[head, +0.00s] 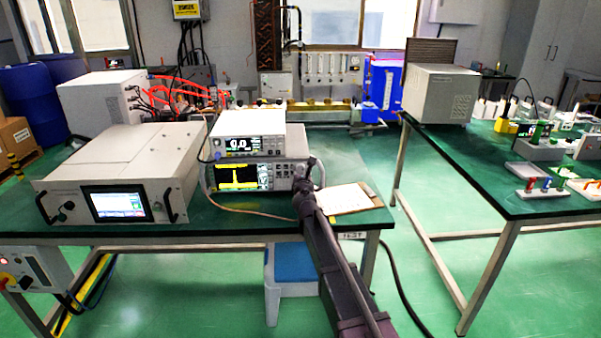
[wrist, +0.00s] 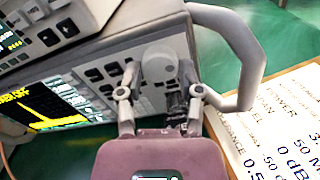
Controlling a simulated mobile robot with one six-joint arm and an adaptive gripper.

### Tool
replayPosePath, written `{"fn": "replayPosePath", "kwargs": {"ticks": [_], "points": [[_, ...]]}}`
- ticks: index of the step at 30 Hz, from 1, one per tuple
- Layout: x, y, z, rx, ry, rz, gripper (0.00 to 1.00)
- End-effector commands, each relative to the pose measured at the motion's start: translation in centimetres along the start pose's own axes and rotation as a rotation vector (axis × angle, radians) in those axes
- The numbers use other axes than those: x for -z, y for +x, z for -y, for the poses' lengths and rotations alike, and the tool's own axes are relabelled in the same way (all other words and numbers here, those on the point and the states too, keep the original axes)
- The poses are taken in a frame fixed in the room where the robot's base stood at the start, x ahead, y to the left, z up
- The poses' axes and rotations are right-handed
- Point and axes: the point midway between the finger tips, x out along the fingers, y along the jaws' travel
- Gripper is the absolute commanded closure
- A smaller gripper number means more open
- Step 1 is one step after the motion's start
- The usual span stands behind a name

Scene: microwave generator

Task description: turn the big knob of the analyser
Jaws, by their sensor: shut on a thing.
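The analyser (head: 243,178) stands on the green bench under a second instrument; its screen with a yellow trace also shows in the wrist view (wrist: 45,108). Its big knob (wrist: 158,62) is a round pale-grey knob at the right of the front panel, beside a carry handle (wrist: 248,50). My gripper (wrist: 158,78) is shut on the knob, with one finger on either side of it. In the head view my gripper (head: 306,180) is at the analyser's right end and hides the knob. The knob's exact turn angle cannot be told.
The upper instrument (head: 247,138) sits on the analyser. A clipboard with printed paper (head: 344,199) lies right of it on the bench. A large grey unit (head: 120,178) stands to the left. A thin cable (head: 250,211) runs along the front. A second bench (head: 540,205) is at right.

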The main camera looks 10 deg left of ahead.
Motion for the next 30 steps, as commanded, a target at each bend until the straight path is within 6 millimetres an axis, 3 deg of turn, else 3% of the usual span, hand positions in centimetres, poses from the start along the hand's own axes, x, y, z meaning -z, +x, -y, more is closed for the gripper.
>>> {"fn": "replayPosePath", "kwargs": {"ticks": [30], "points": [[-0.02, 0.23, 0.03, 0.0, 0.63, 0.0, 1.0]]}}
